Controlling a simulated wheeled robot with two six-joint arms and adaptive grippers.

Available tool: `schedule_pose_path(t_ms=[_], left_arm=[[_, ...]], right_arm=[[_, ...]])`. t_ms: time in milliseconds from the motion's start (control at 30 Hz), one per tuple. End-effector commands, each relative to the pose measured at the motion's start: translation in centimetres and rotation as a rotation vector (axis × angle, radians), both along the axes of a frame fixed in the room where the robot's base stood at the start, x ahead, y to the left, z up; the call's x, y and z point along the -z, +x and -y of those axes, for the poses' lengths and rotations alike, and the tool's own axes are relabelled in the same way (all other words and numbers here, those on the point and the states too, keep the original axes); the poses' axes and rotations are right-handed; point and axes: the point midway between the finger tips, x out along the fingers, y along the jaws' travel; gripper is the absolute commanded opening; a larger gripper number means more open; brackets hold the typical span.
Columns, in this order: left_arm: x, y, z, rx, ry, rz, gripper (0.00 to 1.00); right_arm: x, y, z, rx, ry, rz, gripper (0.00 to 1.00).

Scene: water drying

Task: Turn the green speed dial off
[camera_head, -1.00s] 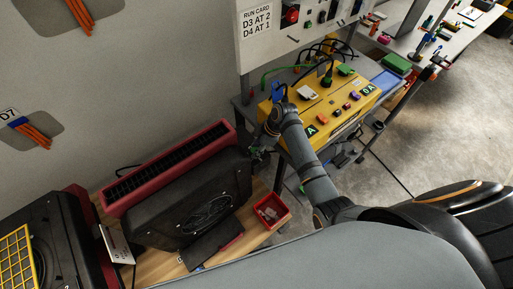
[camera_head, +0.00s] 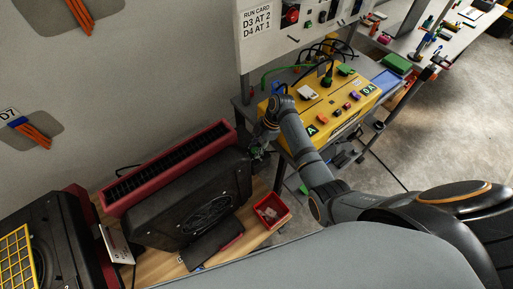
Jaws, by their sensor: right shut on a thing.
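A black fan unit (camera_head: 190,208) with a round grille stands on the wooden bench, tilted in the picture. My right arm reaches over from the right. My right gripper (camera_head: 259,151) is at the fan's upper right edge, shut on a small green part there that looks like the green speed dial. The fingers and the fan's edge hide most of the dial, so its setting cannot be read. My left gripper is not in view.
A red slotted unit (camera_head: 165,170) stands close behind the fan. A red bin (camera_head: 269,212) sits on the bench in front. A yellow box (camera_head: 325,105) with buttons and cables is behind my arm. A black unit with a yellow grille (camera_head: 17,262) stands at left.

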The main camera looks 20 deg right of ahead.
Motion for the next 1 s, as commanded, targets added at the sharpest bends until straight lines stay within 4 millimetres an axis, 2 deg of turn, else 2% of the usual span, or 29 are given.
schedule_pose_path(t_ms=[433, 1000], left_arm=[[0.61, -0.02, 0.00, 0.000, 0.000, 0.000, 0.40], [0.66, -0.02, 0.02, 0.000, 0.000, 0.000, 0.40]], right_arm=[[-0.08, 0.27, -0.07, -0.236, 0.001, 0.003, 0.03], [-0.11, 0.28, -0.06, -0.276, 0.000, 0.004, 0.03]])
